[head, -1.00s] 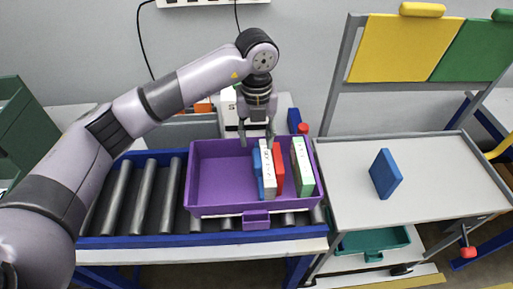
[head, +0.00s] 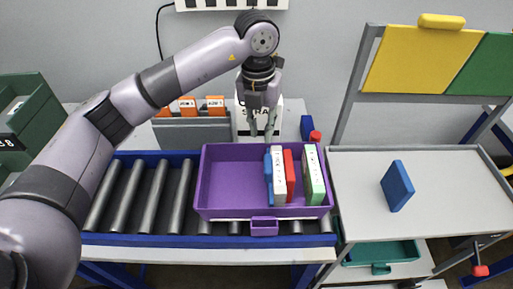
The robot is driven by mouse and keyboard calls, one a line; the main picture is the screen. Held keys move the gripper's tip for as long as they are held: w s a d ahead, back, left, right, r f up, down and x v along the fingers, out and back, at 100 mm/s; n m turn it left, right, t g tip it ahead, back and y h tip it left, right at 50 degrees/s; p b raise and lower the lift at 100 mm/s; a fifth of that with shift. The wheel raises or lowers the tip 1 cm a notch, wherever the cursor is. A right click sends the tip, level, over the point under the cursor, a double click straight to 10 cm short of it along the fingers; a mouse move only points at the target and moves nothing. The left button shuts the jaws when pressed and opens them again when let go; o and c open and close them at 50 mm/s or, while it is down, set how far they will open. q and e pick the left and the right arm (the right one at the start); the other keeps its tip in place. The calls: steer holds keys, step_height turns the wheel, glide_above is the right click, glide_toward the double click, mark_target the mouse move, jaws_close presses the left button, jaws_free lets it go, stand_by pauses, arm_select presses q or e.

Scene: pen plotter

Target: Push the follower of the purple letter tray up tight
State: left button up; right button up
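The purple letter tray (head: 225,185) sits on the roller conveyor. In its right half a narrow blue upright piece (head: 268,168), which looks like the follower, stands against the left side of a white-spined folder (head: 279,177). A red folder (head: 290,176) stands right of that. A gap separates the red one from a green folder with a white spine (head: 314,175) near the tray's right wall. My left gripper (head: 262,133) points down above the tray's back edge, its fingers apart and empty. It appears clear of the folders. My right gripper is out of view.
Bare rollers (head: 140,195) lie left of the tray. A blue block (head: 397,186) stands on the grey table (head: 455,190) at right. A small red-topped thing (head: 315,136) is behind the tray's right corner. The tray's left half is empty.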

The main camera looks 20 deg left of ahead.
mark_target(268, 175)
arm_select(q)
steer(key=a+m, duration=0.2)
steer(key=m, duration=0.2)
steer(key=s+a+f+m+h, duration=0.1)
steer(key=a+m, duration=0.2)
steer(key=m, duration=0.1)
steer(key=a+f+m+p, duration=0.1)
steer(key=a+m, duration=0.1)
steer(key=m, duration=0.2)
steer(key=shift+s+a+t+h, duration=0.3)
steer(key=shift+s+h, duration=0.1)
jaws_close()
steer(key=d+f+m+p, duration=0.1)
steer(key=d+f+p, duration=0.1)
steer(key=f, duration=0.3)
steer(key=w+d+f+m+p, duration=0.1)
steer(key=d+f+p, duration=0.2)
steer(key=f+p, duration=0.1)
steer(key=shift+w+f+m, duration=0.15)
steer(key=shift+f+m, duration=0.15)
steer(key=shift+f, duration=0.1)
